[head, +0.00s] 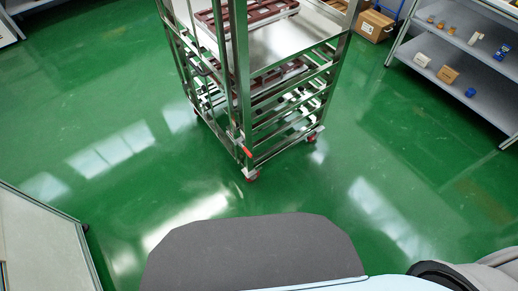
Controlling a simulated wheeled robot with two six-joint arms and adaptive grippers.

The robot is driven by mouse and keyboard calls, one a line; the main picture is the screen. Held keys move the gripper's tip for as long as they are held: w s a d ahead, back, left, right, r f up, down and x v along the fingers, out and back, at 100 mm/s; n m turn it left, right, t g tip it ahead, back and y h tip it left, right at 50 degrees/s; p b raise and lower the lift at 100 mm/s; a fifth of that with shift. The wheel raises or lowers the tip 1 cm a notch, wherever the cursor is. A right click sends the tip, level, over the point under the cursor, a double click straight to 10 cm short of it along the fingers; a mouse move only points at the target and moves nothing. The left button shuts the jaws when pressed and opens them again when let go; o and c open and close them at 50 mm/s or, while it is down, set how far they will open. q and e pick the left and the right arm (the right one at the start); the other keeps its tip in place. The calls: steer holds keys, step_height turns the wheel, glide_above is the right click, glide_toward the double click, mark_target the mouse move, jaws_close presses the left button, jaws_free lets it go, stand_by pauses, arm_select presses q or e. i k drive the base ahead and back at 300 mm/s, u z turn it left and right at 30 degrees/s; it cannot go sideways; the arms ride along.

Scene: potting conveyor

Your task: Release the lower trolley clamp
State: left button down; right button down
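A metal rack trolley (240,95) stands at the upper middle of the head view, a little way ahead of me on the floor. A small clamp with a red handle (246,152) sits low on its near corner post, just above a red-hubbed caster (251,175). The handle slants down to the right. The clamp is too small to tell whether it is engaged. Neither of my grippers is in view.
Reddish-brown trays (262,12) sit in the trolley. A grey shelf unit (480,75) with small items stands at the upper right, near a cardboard box (376,25). A pale panel (40,240) stands at the lower left. Green floor (120,110) is clear around the trolley.

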mark_target(246, 151)
steer(key=z, duration=0.1)
steer(key=i, duration=1.1)
steer(key=u, duration=0.4)
